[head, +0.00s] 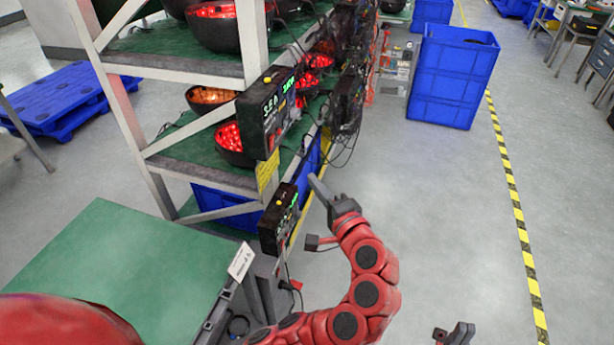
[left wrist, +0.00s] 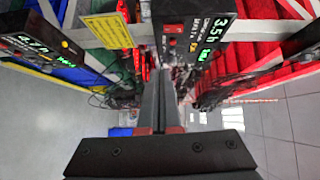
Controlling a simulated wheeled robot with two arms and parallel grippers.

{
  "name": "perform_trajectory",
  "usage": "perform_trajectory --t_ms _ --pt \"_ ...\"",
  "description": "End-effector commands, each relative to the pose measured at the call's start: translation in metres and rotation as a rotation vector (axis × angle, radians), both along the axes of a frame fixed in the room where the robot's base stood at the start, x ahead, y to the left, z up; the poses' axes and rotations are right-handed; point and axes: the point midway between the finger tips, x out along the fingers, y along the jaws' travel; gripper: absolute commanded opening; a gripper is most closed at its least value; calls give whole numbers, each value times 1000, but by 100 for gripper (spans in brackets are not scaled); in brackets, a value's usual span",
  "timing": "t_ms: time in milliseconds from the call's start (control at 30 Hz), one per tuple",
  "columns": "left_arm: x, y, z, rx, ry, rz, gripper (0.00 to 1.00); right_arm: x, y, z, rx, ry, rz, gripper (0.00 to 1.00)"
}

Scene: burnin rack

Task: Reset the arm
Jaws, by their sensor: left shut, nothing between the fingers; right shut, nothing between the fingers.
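My left arm is red and reaches up from the bottom of the head view. Its dark left gripper (head: 322,189) is shut and empty, in the air beside the rack's right side. In the left wrist view, the two long fingers (left wrist: 161,100) lie together, pointing toward the rack and its display boxes. I cannot tell how close the fingertips are to the nearest box. A small dark part of my right gripper (head: 461,332) shows at the bottom edge of the head view. It is shut, and most of it and its arm are out of frame.
The rack (head: 190,75) carries red-lit bowls, cables and display boxes (head: 268,112); a lower box (head: 279,218) is close to my left gripper. A green-topped table (head: 110,270) stands at lower left. Stacked blue crates (head: 455,80) stand behind. The floor toward the yellow-black line is clear.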

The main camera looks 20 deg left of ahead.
Motion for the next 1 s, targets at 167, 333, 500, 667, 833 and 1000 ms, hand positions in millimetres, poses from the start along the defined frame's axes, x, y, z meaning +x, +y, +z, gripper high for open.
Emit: perform_trajectory --t_ms 167,333,500,667,833,1000 --pt "-8 -6 -2 -2 1 1 0 0 0 -3 0 0 0 0" --pt "-8 -6 -1 -2 1 2 0 0 0 -3 0 0 0 0" --pt "-8 -6 -1 -2 1 1 0 0 0 -3 0 0 0 0" --pt "-7 -7 -1 0 0 -2 0 0 0 -3 0 0 0 0" --pt "19 -18 -14 43 -4 -118 0 0 0 -3 0 0 0 0" --pt "64 -59 -59 58 -15 -441 0 0 0 -3 0 0 0 0"
